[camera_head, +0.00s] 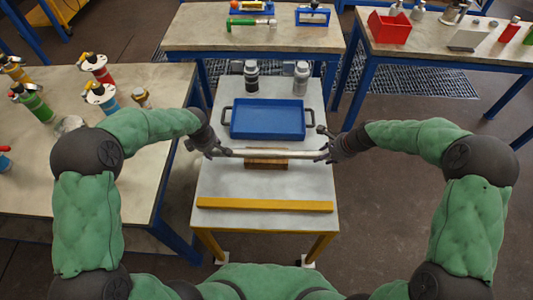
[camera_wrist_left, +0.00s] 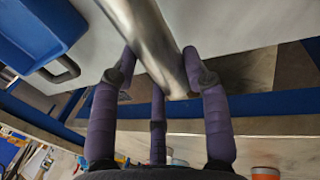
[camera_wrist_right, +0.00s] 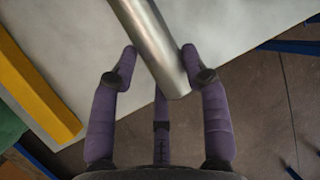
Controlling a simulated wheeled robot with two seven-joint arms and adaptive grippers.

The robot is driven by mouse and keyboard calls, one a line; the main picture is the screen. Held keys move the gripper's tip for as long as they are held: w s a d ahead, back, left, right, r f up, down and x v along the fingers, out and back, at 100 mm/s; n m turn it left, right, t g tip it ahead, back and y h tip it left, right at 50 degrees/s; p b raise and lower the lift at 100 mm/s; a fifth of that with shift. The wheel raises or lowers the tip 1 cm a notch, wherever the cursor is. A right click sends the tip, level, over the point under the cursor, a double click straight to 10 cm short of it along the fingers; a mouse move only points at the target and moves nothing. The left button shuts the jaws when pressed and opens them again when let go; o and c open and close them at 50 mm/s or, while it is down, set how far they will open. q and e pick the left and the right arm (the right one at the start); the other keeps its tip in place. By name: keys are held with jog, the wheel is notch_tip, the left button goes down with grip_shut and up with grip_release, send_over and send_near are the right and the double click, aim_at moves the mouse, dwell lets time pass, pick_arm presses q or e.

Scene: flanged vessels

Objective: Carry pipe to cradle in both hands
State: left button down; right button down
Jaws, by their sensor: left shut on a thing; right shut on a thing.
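A grey metal pipe (camera_head: 285,153) lies level, left to right, between my two hands; it also shows in the left wrist view (camera_wrist_left: 143,32) and the right wrist view (camera_wrist_right: 147,40). My left gripper (camera_head: 218,152) is shut on its left end and my right gripper (camera_head: 325,152) on its right end. A brown wooden block, seemingly the cradle (camera_head: 266,164), is on the small table below the middle of the pipe. The pipe crosses over it and hides part of it. I cannot tell whether the pipe touches the block.
A blue tray (camera_head: 268,118) with handles lies just behind the pipe. Two bottles (camera_head: 301,78) stand behind it. A yellow bar (camera_head: 265,205) lies along the table's near edge. The tabletop (camera_head: 230,184) between bar and block is clear. Benches with flanged vessels (camera_head: 102,95) stand around.

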pick_arm(q)
jog(key=shift+r, duration=0.15)
pick_arm(e)
jog(key=shift+r, duration=0.1)
